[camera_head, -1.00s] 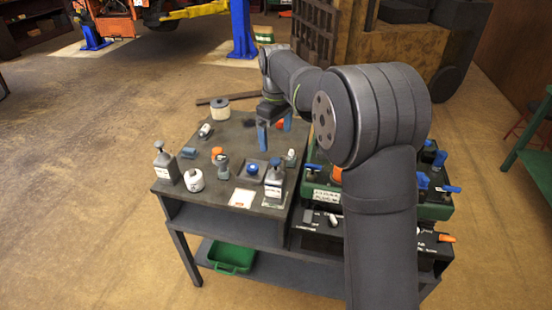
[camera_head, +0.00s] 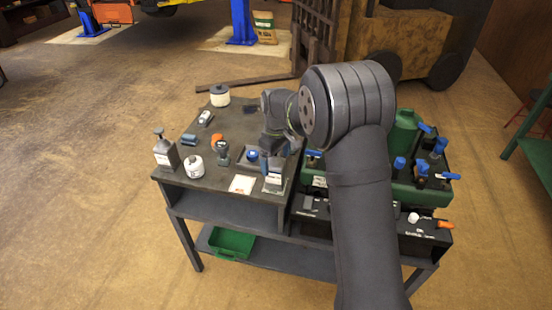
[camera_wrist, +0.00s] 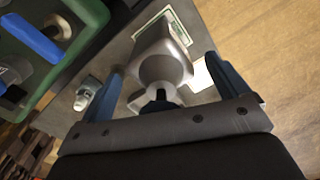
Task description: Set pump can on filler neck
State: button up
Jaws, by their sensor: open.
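A grey pump can (camera_head: 275,181) with a pale label stands at the right front of the dark workbench. In the wrist view the grey can (camera_wrist: 165,55) and its dark pump top (camera_wrist: 160,102) lie between my gripper's two blue fingers. My gripper (camera_head: 273,163) is open around the can's upper part, and I cannot tell if either finger touches it. A second grey pump can (camera_head: 166,153) stands upright at the bench's left front corner. I cannot tell for sure which part is the filler neck; a blue-capped fitting (camera_head: 252,155) sits just left of my gripper.
A white roll (camera_head: 220,95) is at the back.

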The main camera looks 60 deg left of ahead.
jog(key=c, duration=1.9)
jog(key=shift+r, duration=0.1)
jog(key=shift+r, duration=1.5)
jog(key=shift+r, duration=6.75)
jog(key=shift+c, duration=0.2)
